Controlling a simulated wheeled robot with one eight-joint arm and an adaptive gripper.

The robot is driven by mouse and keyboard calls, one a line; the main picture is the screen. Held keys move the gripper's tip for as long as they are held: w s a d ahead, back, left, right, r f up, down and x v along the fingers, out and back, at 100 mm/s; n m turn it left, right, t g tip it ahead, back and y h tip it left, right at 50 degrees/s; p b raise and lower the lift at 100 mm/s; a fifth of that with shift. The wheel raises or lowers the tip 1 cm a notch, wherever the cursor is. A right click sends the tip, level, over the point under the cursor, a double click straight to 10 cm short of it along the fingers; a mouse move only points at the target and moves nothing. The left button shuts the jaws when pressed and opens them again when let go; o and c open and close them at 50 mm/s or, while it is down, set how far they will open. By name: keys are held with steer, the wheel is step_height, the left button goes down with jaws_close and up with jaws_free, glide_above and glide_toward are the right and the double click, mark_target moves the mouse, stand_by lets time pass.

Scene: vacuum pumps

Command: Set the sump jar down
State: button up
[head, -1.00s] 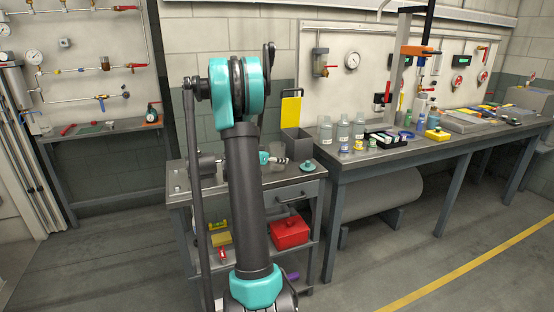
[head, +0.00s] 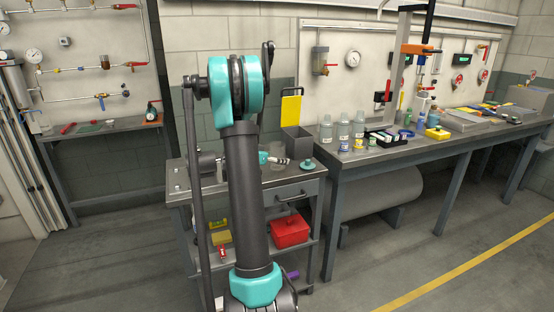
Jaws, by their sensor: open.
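A clear jar-like vessel (head: 277,167), probably the sump jar, stands on or just over the top of the steel cart (head: 300,177). It is small and faint, and I cannot tell whether it touches the surface. My gripper (head: 284,161) is open, low over the cart top and right at the vessel's upper part. My own arm hides the left side of this spot and much of the cart.
A teal round part (head: 307,164) lies on the cart just right of the vessel. A grey open bin (head: 297,143) stands behind. A red box (head: 290,232) sits on the lower shelf. The bench (head: 385,155) on the right holds several bottles (head: 343,134).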

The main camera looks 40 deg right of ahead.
steer(key=v, duration=1.1)
steer(key=shift+a+r, duration=0.1)
steer(key=shift+a, duration=0.15)
steer(key=shift+c, duration=0.3)
jaws_close()
steer(key=shift+s, duration=0.1)
stand_by(1.0)
